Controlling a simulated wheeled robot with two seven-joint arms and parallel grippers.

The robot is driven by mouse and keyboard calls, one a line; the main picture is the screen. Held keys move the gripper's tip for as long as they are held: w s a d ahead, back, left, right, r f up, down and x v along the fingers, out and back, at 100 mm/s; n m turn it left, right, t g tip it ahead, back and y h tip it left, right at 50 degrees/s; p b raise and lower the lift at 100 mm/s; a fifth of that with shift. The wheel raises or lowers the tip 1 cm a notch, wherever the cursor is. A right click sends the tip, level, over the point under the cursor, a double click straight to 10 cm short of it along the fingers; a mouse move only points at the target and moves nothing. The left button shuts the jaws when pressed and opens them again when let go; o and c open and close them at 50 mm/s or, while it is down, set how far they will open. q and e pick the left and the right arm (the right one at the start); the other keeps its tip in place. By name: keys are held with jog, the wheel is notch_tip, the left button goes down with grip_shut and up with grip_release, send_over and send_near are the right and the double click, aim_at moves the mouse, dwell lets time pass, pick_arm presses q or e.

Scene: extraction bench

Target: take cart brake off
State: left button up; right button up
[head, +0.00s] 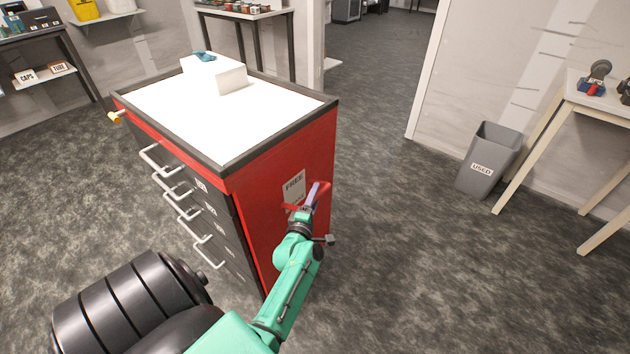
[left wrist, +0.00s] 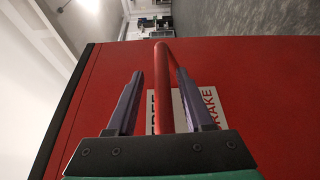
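The cart (head: 290,150) is a red cabinet with a white top and dark drawers at its left front. A red bar-shaped brake lever (head: 323,192) stands out from its red side, by a pale sign (head: 293,185) reading FREE. In the left wrist view the sign (left wrist: 207,107) also shows part of the word BRAKE. My left gripper (head: 312,197) is at this side panel. In the left wrist view its two fingers (left wrist: 161,95) are open, with the red lever (left wrist: 163,75) between them. A gap shows on the lever's left; the right finger lies close to it. My right gripper is not in view.
A white box (head: 220,75) with a blue item sits on the cart top. A grey bin (head: 489,160) marked USED and a pale-legged table (head: 540,142) stand at the right. Shelves and a bench are at the back left. The floor right of the cart is clear.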

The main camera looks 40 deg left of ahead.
pick_arm(q)
jog(key=p+v, duration=0.4)
jog(key=v, duration=1)
jog(key=shift+s, duration=0.25)
jog(key=shift+d+f, duration=0.1)
